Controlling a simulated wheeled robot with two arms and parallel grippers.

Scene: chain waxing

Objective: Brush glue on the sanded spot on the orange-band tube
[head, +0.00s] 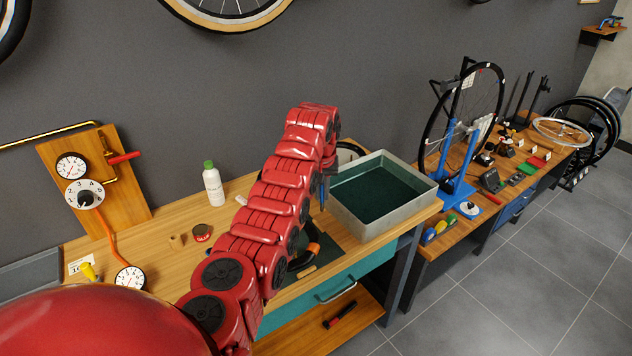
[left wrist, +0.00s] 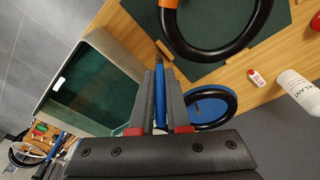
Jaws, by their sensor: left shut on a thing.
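The orange-band tube (head: 301,262) is a black ring lying on a dark green mat (head: 325,262) on the wooden bench. It shows large in the left wrist view (left wrist: 222,50), its orange band (left wrist: 168,4) cut by the top edge. My arm hides part of it in the head view. I cannot make out the sanded spot. My left gripper (head: 328,178) is shut on a slim blue-handled tool (left wrist: 160,92), likely the brush, above the bench beside the metal tray. The tool stands apart from the tube in the picture. My right gripper is not in view.
A metal tray (head: 420,199) with a dark green inside stands right of my gripper. A second black ring with blue inside (left wrist: 228,112) lies nearby. A white bottle (head: 213,188) and a red tin (head: 202,232) stand on the bench's left part. Gauges (head: 85,194) are further left.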

